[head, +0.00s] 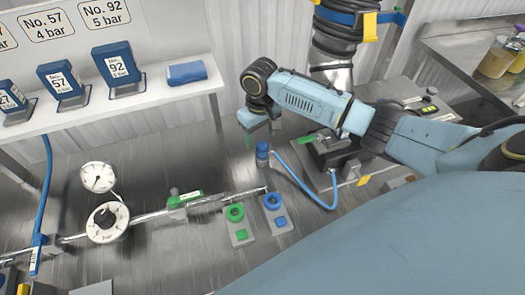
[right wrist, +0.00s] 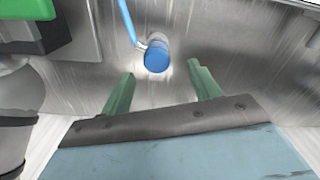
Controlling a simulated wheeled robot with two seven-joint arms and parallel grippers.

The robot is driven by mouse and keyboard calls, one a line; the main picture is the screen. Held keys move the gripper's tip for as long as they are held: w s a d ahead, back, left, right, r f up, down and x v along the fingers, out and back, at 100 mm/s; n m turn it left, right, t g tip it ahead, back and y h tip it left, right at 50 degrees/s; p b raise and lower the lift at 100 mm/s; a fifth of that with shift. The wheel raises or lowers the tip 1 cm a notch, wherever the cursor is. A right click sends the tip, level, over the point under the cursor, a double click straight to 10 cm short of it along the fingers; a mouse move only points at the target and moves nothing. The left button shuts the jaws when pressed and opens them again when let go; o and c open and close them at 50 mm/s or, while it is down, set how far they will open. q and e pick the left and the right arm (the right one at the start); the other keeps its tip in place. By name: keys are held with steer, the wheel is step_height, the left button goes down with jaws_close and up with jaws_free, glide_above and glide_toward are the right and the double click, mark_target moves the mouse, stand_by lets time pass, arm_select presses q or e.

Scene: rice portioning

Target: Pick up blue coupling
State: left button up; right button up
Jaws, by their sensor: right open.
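The blue coupling (head: 263,155) is a short blue cylinder on the metal bench, joined to a blue hose. In the right wrist view the blue coupling (right wrist: 157,56) shows nearly end-on, with the hose rising from its upper left. My right gripper (head: 262,131) hangs just behind the coupling in the head view, its fingers partly hidden by the wrist. In the wrist view my right gripper (right wrist: 161,72) is open and empty. The coupling lies beyond the gap between its green fingers, apart from both. My left gripper is not in view.
A green-ringed fitting (head: 235,213) and a blue-ringed fitting (head: 272,202) stand in front of the coupling. Two gauges (head: 108,222) and a metal pipe are at left. A dark device (head: 332,152) is at right. A white shelf (head: 150,98) holds blue labelled blocks.

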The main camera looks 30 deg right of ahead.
mark_target(263, 145)
steer(key=f, duration=0.6)
steer(key=shift+s+d+f, duration=0.1)
steer(key=shift+d+f, duration=0.2)
steer(key=c, duration=1.2)
